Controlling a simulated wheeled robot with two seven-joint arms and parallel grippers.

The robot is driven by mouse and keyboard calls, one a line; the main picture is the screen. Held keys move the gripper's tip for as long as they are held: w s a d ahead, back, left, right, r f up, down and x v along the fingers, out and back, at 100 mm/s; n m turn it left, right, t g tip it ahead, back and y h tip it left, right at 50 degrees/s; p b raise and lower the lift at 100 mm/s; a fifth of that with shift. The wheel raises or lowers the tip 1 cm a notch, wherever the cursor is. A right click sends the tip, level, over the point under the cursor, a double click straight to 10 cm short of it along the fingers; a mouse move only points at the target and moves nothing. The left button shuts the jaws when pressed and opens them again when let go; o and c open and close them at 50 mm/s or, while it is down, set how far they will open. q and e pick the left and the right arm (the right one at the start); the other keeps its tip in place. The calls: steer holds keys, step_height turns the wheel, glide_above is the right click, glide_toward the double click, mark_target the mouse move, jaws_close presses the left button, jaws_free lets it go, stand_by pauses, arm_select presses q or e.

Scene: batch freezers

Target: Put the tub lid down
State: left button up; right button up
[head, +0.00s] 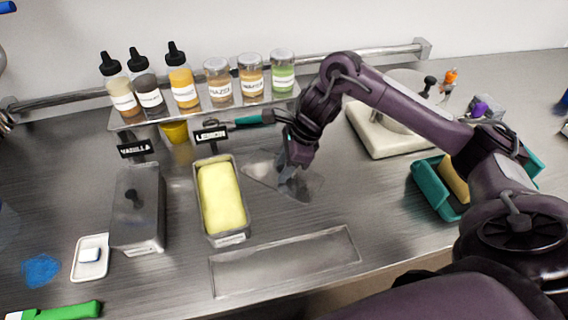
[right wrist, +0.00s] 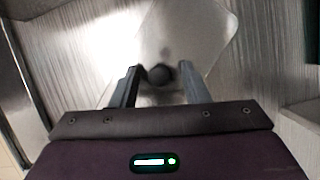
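The tub lid (head: 262,172) is a shiny steel plate at the counter surface, to the right of the open lemon tub (head: 246,228) with yellow contents. In the right wrist view the lid (right wrist: 215,45) shows its dark round knob (right wrist: 160,75) between my fingers. My right gripper (head: 294,182) points down over the lid and hides part of it in the head view. Its fingers (right wrist: 160,80) stand apart, with a visible gap on each side of the knob. The lid appears to lie flat, though contact with the counter is hard to tell. My left gripper is out of view.
A lidded vanilla tub (head: 138,215) stands left of the lemon tub. Bottles and jars stand on a rack (head: 205,110) behind. A white scale-like base (head: 375,135) and a teal tray (head: 430,190) are to the right. A rectangular recess (head: 285,262) lies in front.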

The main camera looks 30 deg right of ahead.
steer(key=shift+r+p, duration=0.3)
steer(key=shift+p, duration=0.05)
steer(key=p+v, duration=0.2)
steer(key=v, duration=0.9)
steer(key=shift+d+r, duration=0.25)
steer(key=shift+r, duration=0.05)
steer(key=shift+s, duration=0.15)
